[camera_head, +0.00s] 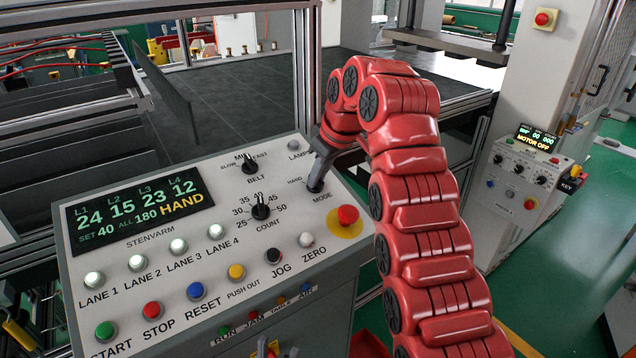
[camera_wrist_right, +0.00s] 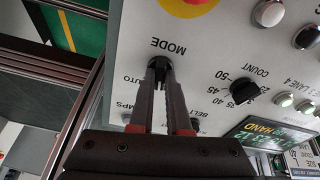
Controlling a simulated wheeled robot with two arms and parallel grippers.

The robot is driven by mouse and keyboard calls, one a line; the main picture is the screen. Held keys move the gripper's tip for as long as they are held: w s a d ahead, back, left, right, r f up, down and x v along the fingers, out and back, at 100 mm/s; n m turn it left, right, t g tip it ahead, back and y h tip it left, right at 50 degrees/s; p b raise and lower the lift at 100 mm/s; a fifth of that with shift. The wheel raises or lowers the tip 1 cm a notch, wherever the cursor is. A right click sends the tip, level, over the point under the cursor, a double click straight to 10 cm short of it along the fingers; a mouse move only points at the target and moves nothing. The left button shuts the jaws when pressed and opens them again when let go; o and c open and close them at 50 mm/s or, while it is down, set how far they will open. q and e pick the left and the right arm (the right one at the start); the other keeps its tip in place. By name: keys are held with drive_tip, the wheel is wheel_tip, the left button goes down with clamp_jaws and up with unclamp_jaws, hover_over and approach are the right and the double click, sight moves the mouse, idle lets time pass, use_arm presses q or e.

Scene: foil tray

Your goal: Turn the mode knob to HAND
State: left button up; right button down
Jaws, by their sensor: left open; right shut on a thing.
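The black mode knob (camera_head: 316,186) stands on the sloped light-grey control panel (camera_head: 150,262), just above the MODE label. In the wrist view the knob (camera_wrist_right: 157,62) sits between the fingertips of my right gripper (camera_wrist_right: 159,76), which is shut on it. In the head view my right gripper (camera_head: 318,172) reaches down to the knob from above. The knob's pointer is hidden by the fingers. The display (camera_head: 140,212) reads HAND in yellow. My left gripper (camera_head: 277,349) shows only in small part at the bottom edge, below the panel, open and empty.
A red mushroom button (camera_head: 347,215) on a yellow disc is close to the knob. The count knob (camera_head: 261,208) and belt knob (camera_head: 250,163) are to its left. Several push buttons line the panel's front. A second control box (camera_head: 520,175) stands at the right.

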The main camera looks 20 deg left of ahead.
drive_tip(key=shift+r+n, duration=0.15)
drive_tip(key=shift+n, duration=0.65)
drive_tip(key=shift+n+g+p, duration=0.3)
drive_tip(key=shift+n+p, duration=0.75)
drive_tip(key=shift+n, duration=0.25)
drive_tip(key=c, duration=0.9)
unclamp_jaws()
